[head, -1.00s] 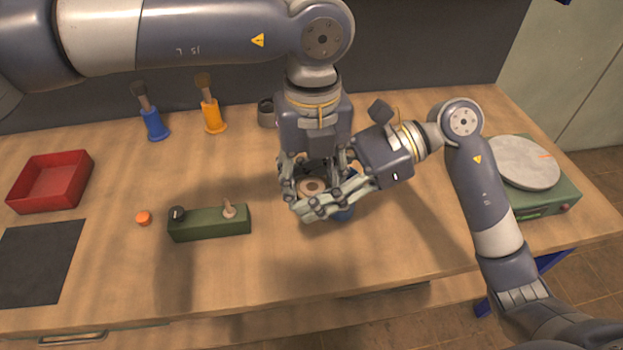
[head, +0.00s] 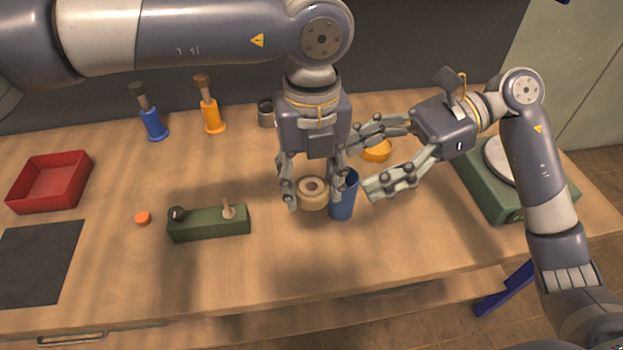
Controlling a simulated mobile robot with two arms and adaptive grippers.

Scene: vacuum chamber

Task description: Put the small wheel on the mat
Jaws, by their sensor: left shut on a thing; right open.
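The small wheel (head: 312,204), a beige disc with a hole in its middle, is between the fingers of my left gripper (head: 312,195). That gripper points down and is shut on it. I cannot tell whether the wheel touches the table. My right gripper (head: 375,158) is open and empty, to the right of the wheel and apart from it. The mat (head: 38,262) is a flat dark sheet at the left of the table, with nothing on it.
A blue cup (head: 343,200) stands close beside the wheel. An orange bowl (head: 377,151) is behind my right gripper. A green switch box (head: 208,226) and an orange cap (head: 143,218) lie between wheel and mat. A red tray (head: 50,185) stands behind the mat.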

